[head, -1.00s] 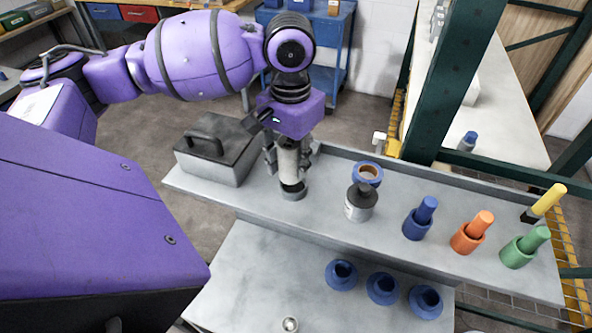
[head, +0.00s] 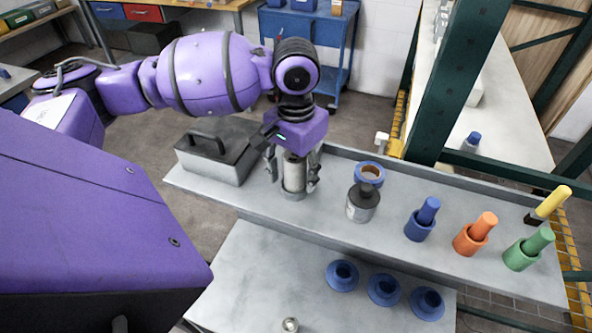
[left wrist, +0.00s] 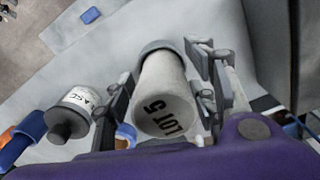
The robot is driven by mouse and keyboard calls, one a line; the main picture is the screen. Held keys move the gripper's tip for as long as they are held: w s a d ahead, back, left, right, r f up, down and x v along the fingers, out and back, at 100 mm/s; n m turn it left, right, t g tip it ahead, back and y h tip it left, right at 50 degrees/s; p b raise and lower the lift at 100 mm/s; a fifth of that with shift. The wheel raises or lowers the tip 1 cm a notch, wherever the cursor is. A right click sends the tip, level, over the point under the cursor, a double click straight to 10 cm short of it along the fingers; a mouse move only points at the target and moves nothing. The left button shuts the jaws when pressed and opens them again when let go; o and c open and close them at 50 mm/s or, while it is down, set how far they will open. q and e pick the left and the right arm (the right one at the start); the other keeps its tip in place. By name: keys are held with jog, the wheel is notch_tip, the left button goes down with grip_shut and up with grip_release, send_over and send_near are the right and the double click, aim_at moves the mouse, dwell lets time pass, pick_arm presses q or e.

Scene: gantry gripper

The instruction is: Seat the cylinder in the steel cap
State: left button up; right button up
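The pale grey cylinder (head: 294,176) stands upright with its lower end in the steel cap (head: 293,194) on the raised grey shelf. In the left wrist view the cylinder (left wrist: 163,100) shows the print "LOT 5", and the rim of the cap (left wrist: 160,46) rings its far end. How deep it sits inside the cap is hidden. My left gripper (head: 292,180) is above and around the cylinder, pointing down. Its fingers are spread, with a gap to the cylinder on both sides in the wrist view. My right gripper is in neither view.
A grey box with a handle (head: 215,155) stands left of the cap. A grey bottle (head: 361,205) and a blue tape roll (head: 370,173) stand to the right. Further right are blue, orange and green holders with pegs (head: 471,240). Several blue flanged parts (head: 384,290) lie on the lower bench.

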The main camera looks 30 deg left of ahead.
pick_arm(q)
notch_tip(320, 180, up, 12)
jog(key=shift+f+p, duration=0.2)
jog(key=shift+p, duration=0.35)
jog(key=shift+r, duration=0.35)
